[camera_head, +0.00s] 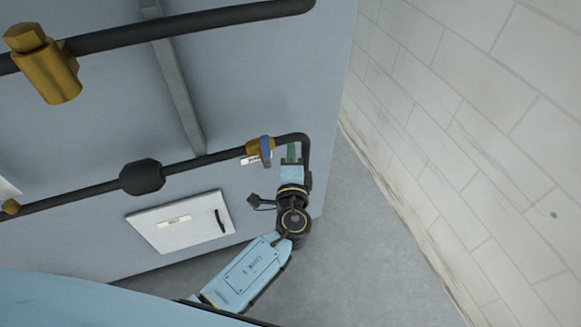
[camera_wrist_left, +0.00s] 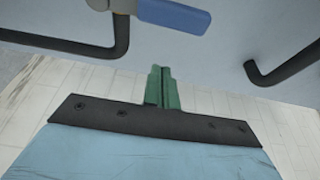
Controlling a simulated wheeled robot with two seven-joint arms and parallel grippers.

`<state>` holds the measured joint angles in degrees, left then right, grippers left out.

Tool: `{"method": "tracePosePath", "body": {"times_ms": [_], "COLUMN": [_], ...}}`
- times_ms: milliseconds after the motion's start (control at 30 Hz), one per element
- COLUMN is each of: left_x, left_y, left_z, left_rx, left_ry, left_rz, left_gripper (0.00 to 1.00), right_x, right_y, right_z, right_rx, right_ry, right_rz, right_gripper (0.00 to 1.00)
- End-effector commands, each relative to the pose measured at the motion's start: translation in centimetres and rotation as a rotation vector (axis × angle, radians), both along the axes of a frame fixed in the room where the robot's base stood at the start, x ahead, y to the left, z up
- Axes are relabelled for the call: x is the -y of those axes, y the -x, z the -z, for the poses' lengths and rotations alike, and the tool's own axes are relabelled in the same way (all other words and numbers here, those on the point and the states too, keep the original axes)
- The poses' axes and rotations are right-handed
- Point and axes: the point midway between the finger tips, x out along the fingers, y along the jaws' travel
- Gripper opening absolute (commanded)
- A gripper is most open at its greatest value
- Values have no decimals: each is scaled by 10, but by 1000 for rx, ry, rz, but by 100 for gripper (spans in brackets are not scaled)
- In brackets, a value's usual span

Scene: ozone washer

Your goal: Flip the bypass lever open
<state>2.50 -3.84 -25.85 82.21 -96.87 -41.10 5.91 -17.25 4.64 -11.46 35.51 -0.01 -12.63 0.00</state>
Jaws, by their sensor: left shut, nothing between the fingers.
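The bypass lever is a small blue handle (camera_head: 266,152) on a brass valve (camera_head: 253,147), set in the lower black pipe near its right bend. In the left wrist view the blue handle (camera_wrist_left: 175,15) shows at the top, lying roughly crosswise, with part of the valve cut off. My left gripper (camera_head: 292,152) has green fingers and is just right of the handle in the head view. In the left wrist view its green fingers (camera_wrist_left: 162,88) are together and empty, below the handle and apart from it. My right gripper is not in view.
The lower black pipe (camera_head: 95,190) runs along the blue panel, with a black fitting (camera_head: 142,177) on it. A white hatch (camera_head: 180,222) with a dark handle is below. An upper pipe carries a larger brass valve (camera_head: 50,72). A block wall (camera_head: 470,130) stands at right.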

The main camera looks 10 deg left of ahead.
Motion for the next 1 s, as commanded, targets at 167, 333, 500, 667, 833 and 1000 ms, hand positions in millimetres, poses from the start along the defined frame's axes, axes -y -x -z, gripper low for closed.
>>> {"method": "tracePosePath", "body": {"times_ms": [167, 333, 500, 667, 833, 1000], "left_x": [-15, -33, -39, -40, -40, -46], "left_y": [-19, -6, -2, -1, -1, 1], "left_z": [0, -1, 0, 0, 1, 2], "left_rx": [-5, -2, -1, -1, -1, 8], "left_ry": [-3, -1, 0, 0, 1, 12], "left_rz": [-1, 0, 0, 0, 0, -10], "left_gripper": [0, 0, 0, 0, 0, 0], "right_x": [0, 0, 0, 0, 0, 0], "right_y": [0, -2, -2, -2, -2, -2], "right_z": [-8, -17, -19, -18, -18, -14], "right_rx": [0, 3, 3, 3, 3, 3], "right_ry": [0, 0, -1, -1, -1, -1], "right_rz": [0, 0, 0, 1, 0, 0], "right_gripper": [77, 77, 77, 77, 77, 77]}}
